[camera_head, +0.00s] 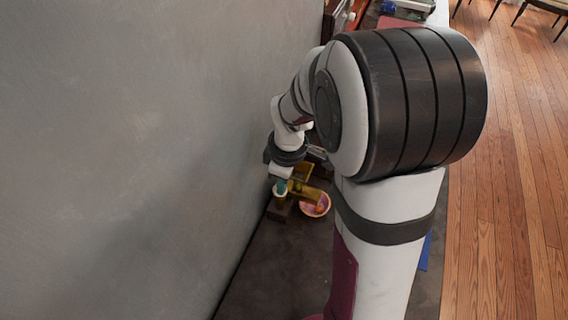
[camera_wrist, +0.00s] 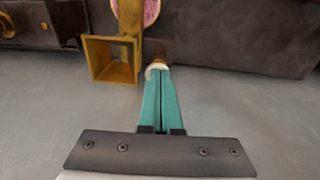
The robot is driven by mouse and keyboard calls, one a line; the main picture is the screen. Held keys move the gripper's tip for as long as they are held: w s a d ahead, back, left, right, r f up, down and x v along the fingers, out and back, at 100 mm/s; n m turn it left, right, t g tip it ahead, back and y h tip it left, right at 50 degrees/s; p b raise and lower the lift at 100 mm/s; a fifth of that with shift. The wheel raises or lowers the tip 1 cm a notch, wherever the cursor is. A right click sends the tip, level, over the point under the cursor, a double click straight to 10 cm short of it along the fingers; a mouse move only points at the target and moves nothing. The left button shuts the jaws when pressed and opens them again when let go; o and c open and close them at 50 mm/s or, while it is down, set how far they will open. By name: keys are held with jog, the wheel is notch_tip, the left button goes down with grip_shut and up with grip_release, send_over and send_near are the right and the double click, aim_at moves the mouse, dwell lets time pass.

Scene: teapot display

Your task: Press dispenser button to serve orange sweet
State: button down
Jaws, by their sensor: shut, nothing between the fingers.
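The dispenser (camera_head: 303,190) is a golden-yellow frame with a dark base, low by the wall in the head view. In the wrist view its square, open-ended part (camera_wrist: 90,58) shows at upper left. A round cream piece (camera_wrist: 150,72), which looks like the button, is at my fingertips. My gripper (camera_wrist: 158,74) has teal fingers, closed together with nothing between them. Its tips overlap the cream piece; I cannot tell whether they press it. In the head view my gripper (camera_head: 281,188) points down over the dispenser's left post. A pink bowl (camera_head: 308,212) sits beside the dispenser with an orange sweet (camera_head: 319,209) in it.
A grey wall (camera_head: 120,150) stands close on the left of the dispenser. The dark counter (camera_head: 280,270) is clear in front of it. My arm hides much of the counter on the right. The wooden floor (camera_head: 510,200) lies beyond the counter's right edge.

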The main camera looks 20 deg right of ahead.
notch_tip(320, 180, up, 13)
jog(key=s, duration=0.1)
jog(key=shift+d+f, duration=0.15)
jog(key=shift+d, duration=0.1)
dwell(0.8)
jog(key=s+a+f+m, duration=0.1)
jog(key=s+a+m, duration=0.2)
jog(key=s+m, duration=0.2)
jog(key=s+a+f+m+g+y, duration=0.1)
jog(key=s+a+m, duration=0.2)
jog(key=s, duration=0.4)
jog(key=s+a+f+m, duration=0.1)
jog(key=s+a+m, duration=0.2)
jog(key=s+m, duration=0.3)
jog(key=shift+s+a+f+m, duration=0.2)
jog(key=shift+s+a+m, duration=0.1)
jog(key=shift+s, duration=0.3)
jog(key=shift+d, duration=0.1)
